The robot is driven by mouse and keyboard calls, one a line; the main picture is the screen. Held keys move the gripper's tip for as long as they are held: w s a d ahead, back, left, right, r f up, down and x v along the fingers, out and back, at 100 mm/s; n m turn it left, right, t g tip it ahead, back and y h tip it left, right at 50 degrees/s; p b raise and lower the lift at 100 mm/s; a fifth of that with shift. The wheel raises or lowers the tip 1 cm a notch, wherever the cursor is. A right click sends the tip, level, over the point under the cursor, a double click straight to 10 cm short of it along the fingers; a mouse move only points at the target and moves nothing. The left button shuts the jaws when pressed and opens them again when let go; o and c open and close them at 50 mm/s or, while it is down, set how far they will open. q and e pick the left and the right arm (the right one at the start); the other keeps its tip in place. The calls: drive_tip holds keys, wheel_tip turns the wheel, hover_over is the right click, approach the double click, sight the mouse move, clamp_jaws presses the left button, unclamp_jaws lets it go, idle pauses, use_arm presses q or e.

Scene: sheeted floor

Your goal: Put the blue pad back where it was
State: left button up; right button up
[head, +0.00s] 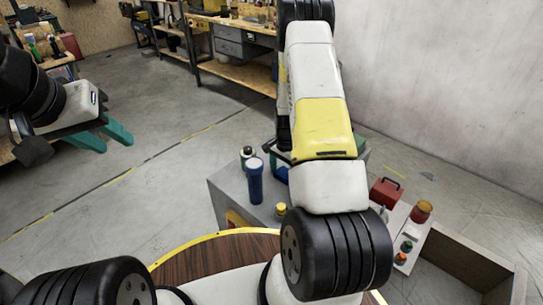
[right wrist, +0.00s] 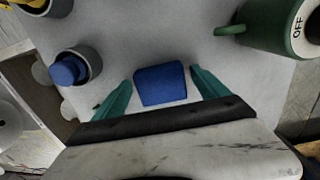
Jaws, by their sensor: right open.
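The blue pad (right wrist: 160,85) lies on a light grey surface (right wrist: 165,40) in the right wrist view. My right gripper (right wrist: 162,82) is open, with one teal finger on each side of the pad. Small gaps show between the pad and the fingers, so it is not gripped.
A blue cylinder (head: 255,182) and a dark bottle (head: 247,154) stand on the grey stand. A red box (head: 385,193) and an orange jar (head: 421,211) are right of my arm. In the right wrist view, a green object marked OFF (right wrist: 262,28) and a blue-topped cylinder (right wrist: 70,68) flank the pad.

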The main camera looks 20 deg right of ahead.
wheel_tip(320, 180, up, 12)
wheel_tip(320, 180, up, 10)
drive_tip(key=n+t, duration=0.1)
drive_tip(key=n, duration=0.1)
hover_over(284, 174)
drive_tip(key=s+a, duration=0.2)
drive_tip(key=a, duration=0.1)
drive_tip(key=s+a+r+n+t+y, duration=0.1)
drive_tip(key=s+a+r+n, duration=0.15)
drive_tip(key=r, duration=0.35)
drive_tip(key=s+a+r+n+t+y, duration=0.1)
drive_tip(key=s+a+r+n, duration=0.1)
drive_tip(key=s+r, duration=0.3)
drive_tip(key=s+a+r+n+t, duration=0.1)
drive_tip(key=s+a+r+n, duration=0.1)
drive_tip(key=s, duration=0.5)
drive_tip(key=s+a+r+n+t, duration=0.2)
drive_tip(key=s+a+r+n, duration=0.1)
drive_tip(key=s+r, duration=0.4)
drive_tip(key=shift+n, duration=0.55)
